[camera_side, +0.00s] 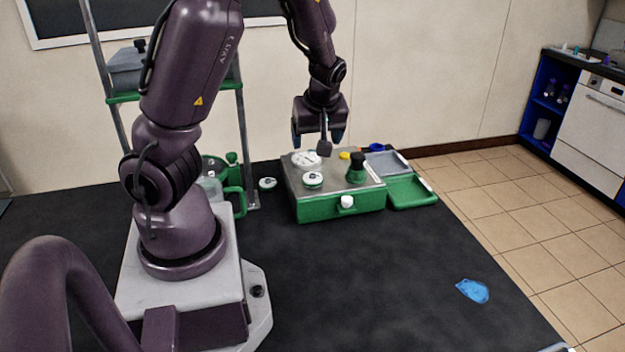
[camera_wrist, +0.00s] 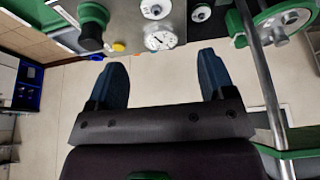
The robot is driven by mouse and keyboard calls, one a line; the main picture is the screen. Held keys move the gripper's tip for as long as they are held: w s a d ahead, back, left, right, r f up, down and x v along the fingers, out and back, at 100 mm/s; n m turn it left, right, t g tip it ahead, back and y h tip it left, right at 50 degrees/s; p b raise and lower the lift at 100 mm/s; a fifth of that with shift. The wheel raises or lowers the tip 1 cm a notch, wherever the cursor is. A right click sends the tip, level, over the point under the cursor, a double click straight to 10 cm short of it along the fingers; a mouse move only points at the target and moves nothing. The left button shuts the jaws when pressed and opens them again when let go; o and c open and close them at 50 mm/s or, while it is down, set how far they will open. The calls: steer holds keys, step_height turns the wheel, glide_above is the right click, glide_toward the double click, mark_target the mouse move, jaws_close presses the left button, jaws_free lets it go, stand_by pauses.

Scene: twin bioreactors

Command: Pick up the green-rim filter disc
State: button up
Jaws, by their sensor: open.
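A round white disc with a dark centre and what looks like a green edge (camera_side: 313,180) sits on top of the green-sided box (camera_side: 322,207), near its front left. It also shows at the top of the wrist view (camera_wrist: 155,8). A similar small disc (camera_side: 267,183) lies on the black table just left of the box and shows in the wrist view too (camera_wrist: 201,13). I cannot tell clearly which has the green rim. My gripper (camera_side: 318,138) is open and empty above the back of the box. Its two blue fingers are spread in the wrist view (camera_wrist: 163,62).
A round white dial (camera_side: 306,159) and a dark green-based knob (camera_side: 356,168) stand on the box. A green tray (camera_side: 408,191) adjoins its right side. A metal-post rack (camera_side: 243,140) and green vessel stand left. A blue piece (camera_side: 472,291) lies front right; the front table is mostly clear.

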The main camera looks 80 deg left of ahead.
glide_above(312, 174)
steer(key=d, duration=0.2)
steer(key=f, duration=0.5)
steer(key=shift+s+d+f, duration=0.2)
steer(key=shift+s+f, duration=0.05)
steer(key=shift+f, duration=0.15)
steer(key=shift+w+x, duration=0.15)
steer(key=shift+x, duration=1.5)
steer(key=shift+w+x, duration=0.15)
steer(key=shift+x, duration=1.55)
steer(key=shift+d, duration=0.15)
steer(key=c, duration=0.9)
